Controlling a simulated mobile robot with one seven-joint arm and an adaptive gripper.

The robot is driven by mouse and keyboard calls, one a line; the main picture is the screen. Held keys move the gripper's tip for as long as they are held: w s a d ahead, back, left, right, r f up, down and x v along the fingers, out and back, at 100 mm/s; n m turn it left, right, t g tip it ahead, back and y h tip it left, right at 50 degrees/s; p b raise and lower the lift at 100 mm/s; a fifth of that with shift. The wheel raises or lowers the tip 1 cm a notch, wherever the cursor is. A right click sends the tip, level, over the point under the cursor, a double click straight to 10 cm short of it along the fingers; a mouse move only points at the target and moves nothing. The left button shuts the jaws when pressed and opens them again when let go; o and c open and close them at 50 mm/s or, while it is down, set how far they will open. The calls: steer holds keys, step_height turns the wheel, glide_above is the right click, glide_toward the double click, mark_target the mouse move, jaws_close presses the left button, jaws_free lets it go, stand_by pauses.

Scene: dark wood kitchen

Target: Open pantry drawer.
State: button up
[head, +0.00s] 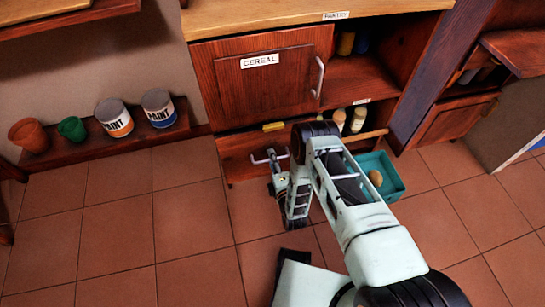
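The pantry cabinet (255,85) stands at the top middle in the head view, with a "PANTRY" label on its top edge. Its low wooden drawer front (236,160) is near the floor, partly hidden by my arm. A grey bar handle (262,160) shows at this front. My gripper (274,164) is at the handle, pointing toward the drawer front. The fingers are small and overlap the handle in the picture, so I cannot tell whether they touch or grip it. A yellow item (273,127) and bottles (357,120) show above the drawer front.
The closed cereal door (255,90) with its upright handle (319,77) is above the drawer. A teal crate (396,180) stands on the floor to the right, beside my arm. Paint cans (158,108) and pots sit on a low shelf at left. The tiled floor at left is clear.

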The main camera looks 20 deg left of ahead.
steer(key=shift+c, duration=0.2)
jaws_close()
stand_by(0.3)
